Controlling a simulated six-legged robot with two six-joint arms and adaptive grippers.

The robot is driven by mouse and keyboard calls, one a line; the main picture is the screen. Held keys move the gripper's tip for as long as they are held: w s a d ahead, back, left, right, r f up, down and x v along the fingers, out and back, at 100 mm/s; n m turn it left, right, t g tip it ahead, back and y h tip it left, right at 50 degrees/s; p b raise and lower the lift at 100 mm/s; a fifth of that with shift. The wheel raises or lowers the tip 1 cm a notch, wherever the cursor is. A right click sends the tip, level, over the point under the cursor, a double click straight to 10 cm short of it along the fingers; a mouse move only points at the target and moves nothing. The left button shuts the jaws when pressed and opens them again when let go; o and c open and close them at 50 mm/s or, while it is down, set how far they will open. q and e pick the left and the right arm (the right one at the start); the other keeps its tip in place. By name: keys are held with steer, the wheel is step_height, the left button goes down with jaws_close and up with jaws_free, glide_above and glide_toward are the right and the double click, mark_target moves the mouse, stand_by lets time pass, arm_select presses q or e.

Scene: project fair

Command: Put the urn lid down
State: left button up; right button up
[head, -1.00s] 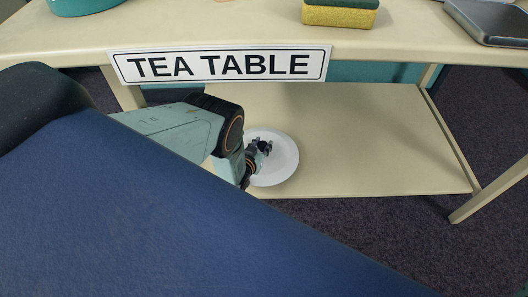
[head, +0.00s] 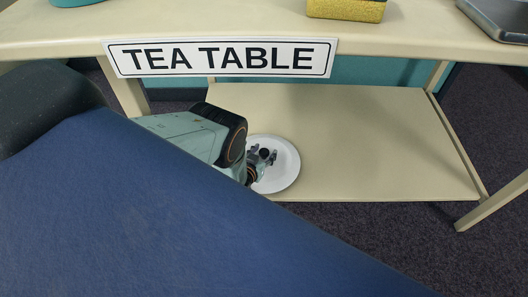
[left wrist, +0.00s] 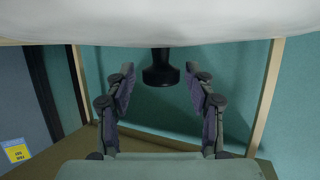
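The urn lid (head: 286,172) is a white disc with a black knob, knob side up. It appears to lie flat on the lower shelf of the tea table, near the shelf's front left. In the left wrist view the white lid (left wrist: 160,25) fills the top, with its black knob (left wrist: 160,70) pointing between the fingers. My left gripper (head: 263,156) is at the knob with its fingers spread on both sides. A gap shows between each finger (left wrist: 160,85) and the knob. My right gripper is in neither view.
The lower shelf (head: 385,150) is bare to the right of the lid. The tabletop (head: 420,45) above carries a yellow sponge (head: 345,9) and a grey tray-like object (head: 500,18). The TEA TABLE sign (head: 220,58) hangs on its front edge, just above my left arm.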

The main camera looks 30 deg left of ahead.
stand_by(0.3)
arm_select(q)
steer(key=shift+s+r, duration=0.15)
steer(key=shift+r, duration=0.1)
steer(key=p+v, duration=0.5)
steer(key=v, duration=0.5)
steer(key=shift+r+p, duration=0.1)
steer(key=shift+p, duration=0.25)
steer(key=shift+v, duration=0.8)
